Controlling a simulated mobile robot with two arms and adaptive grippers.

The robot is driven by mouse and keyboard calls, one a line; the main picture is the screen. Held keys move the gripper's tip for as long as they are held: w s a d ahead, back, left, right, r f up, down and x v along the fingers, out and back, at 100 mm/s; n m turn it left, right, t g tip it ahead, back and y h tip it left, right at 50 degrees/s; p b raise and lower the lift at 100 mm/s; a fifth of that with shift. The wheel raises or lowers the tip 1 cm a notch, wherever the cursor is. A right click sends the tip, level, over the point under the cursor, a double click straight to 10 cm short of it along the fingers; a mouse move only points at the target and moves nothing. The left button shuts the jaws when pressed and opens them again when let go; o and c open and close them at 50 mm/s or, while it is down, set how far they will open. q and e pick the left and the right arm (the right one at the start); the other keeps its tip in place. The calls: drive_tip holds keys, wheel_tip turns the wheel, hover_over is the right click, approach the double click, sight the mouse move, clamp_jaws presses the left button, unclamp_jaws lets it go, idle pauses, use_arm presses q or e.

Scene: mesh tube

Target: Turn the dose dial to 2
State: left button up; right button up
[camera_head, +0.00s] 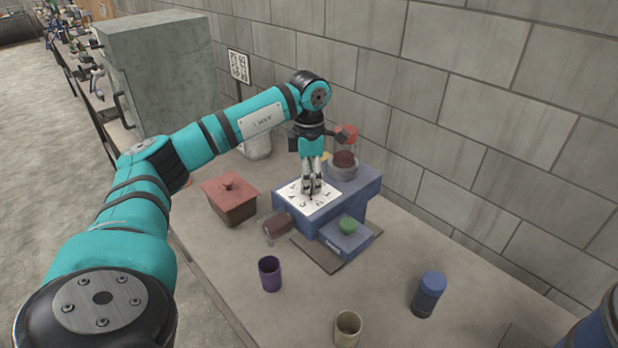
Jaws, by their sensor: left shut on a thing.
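A blue dosing machine (368,193) stands on the table near the wall. A white dial plate (296,200) with dark marks lies on its top at the left. My left gripper (312,190) points straight down over the middle of this plate and is shut on the dose dial. The fingers hide most of the dial, and the marks are too small to read, so its setting cannot be told. My right gripper is not in view.
A clear jar with a red lid (346,134) stands on the machine behind my gripper. A green button (347,226) sits on its front. A red-brown box (230,198), purple cup (270,272), beige cup (347,328) and blue canister (428,294) stand around it.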

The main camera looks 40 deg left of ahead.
use_arm(q)
drive_tip(key=shift+r+n, duration=0.1)
drive_tip(key=shift+n, duration=2)
drive_tip(key=o, duration=1.1)
drive_tip(key=shift+o, duration=0.2)
wheel_tip(320, 180, up, 12)
